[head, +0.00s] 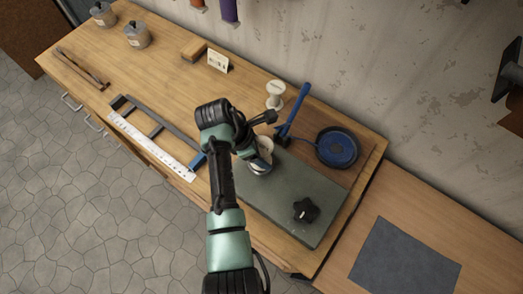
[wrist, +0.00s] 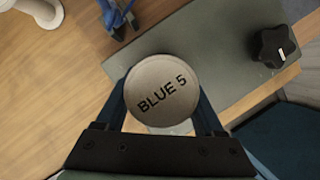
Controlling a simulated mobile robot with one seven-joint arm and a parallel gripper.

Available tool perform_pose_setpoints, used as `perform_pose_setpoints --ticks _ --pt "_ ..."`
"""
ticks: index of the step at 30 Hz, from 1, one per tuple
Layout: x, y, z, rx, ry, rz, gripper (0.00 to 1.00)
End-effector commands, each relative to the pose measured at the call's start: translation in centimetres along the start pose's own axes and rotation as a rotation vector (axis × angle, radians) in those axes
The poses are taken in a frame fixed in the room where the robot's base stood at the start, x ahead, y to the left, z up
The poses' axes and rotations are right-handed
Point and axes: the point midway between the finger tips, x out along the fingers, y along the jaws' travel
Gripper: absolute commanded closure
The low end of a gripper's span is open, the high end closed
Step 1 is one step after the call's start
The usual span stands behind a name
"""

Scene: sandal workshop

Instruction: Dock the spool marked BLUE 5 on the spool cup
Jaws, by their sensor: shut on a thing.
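The spool marked BLUE 5 (wrist: 158,80) is in my gripper, its round pale end with the black lettering facing the wrist camera. My gripper (wrist: 160,106) is shut on it, with one dark finger at each side. In the head view my gripper (head: 261,156) is over the left end of the grey-green board, and the spool's pale end (head: 265,143) partly shows beside it. My wrist hides much of the spool. I cannot clearly make out the spool cup or tell whether the spool touches anything below.
A bare white spool (head: 276,94) and a blue-handled tool (head: 295,109) stand behind my gripper. A round blue dish (head: 337,147) lies to the right. A black knob (head: 305,210) sits on the board (head: 270,198). A white ruler (head: 150,147) lies left.

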Motion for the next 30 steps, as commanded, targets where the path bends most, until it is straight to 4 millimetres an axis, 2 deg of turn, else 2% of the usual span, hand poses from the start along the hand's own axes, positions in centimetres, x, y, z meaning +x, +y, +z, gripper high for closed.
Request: perform_pose_setpoints --ticks 14,15,16,17,25,30 --pt "1.0 0.0 -0.4 0.000 0.000 0.000 0.84" --pt "0.9 0.0 -0.4 0.000 0.000 0.000 0.26" --pt "0.9 0.0 -0.4 0.001 0.000 0.000 0.21" --pt "0.9 0.0 -0.4 0.000 0.000 0.000 0.17" --pt "0.8 0.0 -0.4 0.000 0.000 0.000 0.17" --pt "-0.4 0.0 -0.2 0.000 0.000 0.000 0.17"
